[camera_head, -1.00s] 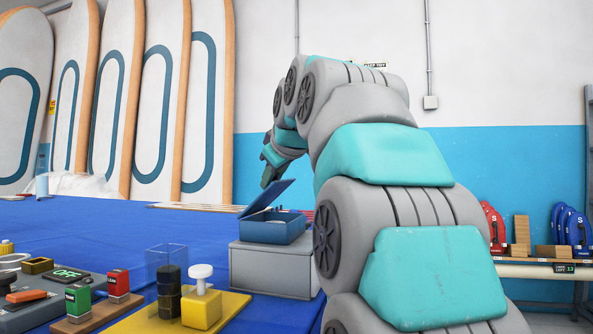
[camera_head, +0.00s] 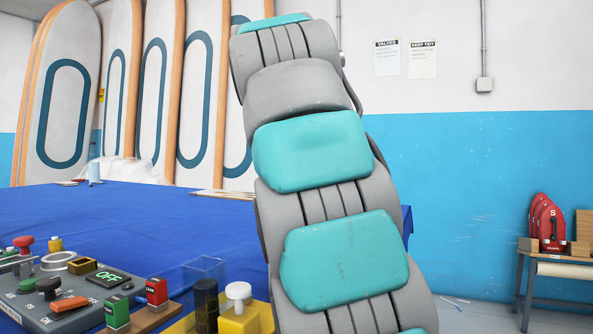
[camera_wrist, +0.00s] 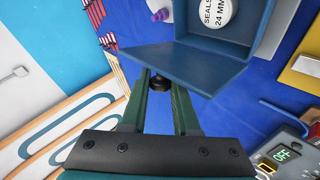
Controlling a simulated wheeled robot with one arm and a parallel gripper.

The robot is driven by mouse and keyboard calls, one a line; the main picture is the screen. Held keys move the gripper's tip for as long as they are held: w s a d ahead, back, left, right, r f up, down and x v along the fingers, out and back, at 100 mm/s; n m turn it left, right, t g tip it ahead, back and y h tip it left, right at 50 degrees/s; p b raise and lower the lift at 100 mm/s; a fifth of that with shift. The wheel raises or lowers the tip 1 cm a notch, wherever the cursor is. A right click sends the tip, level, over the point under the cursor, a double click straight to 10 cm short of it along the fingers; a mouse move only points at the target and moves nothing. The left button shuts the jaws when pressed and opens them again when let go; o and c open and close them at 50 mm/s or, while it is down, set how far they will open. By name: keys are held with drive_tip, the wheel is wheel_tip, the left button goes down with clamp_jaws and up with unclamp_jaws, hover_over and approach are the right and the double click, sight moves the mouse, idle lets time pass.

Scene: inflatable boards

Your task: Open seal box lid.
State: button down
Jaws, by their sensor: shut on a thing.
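The seal box (camera_wrist: 262,18) is blue, with a round white label reading "SEALS 24 MM" visible inside it. Its blue lid (camera_wrist: 195,66) stands open at an angle in the wrist view. My gripper (camera_wrist: 160,88) has its two green fingers at the lid's edge, shut on a small dark knob (camera_wrist: 160,82) there. In the head view my arm covers the box, the lid and my gripper.
A control panel (camera_head: 50,312) with an OFF display, red and green blocks (camera_head: 157,291), a black cylinder (camera_head: 206,305) and a yellow block (camera_head: 245,320) crowd the near left. The blue table (camera_head: 120,215) is mostly clear behind them. Tall boards (camera_head: 70,90) lean at the back.

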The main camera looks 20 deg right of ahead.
idle(0.3)
drive_tip(key=c, duration=0.7)
unclamp_jaws()
drive_tip(key=shift+s+a+r, duration=0.2)
drive_tip(key=shift+s+r, duration=0.1)
drive_tip(key=shift+s, duration=0.05)
drive_tip(key=s+a, duration=0.2)
drive_tip(key=s, duration=0.1)
drive_tip(key=s+a+b, duration=0.1)
drive_tip(key=s+a, duration=0.1)
drive_tip(key=s, duration=0.2)
drive_tip(key=s+a+b, duration=0.1)
drive_tip(key=s+a, duration=0.1)
drive_tip(key=s, duration=0.1)
drive_tip(key=shift+s+a, duration=0.15)
drive_tip(key=shift+s, duration=0.05)
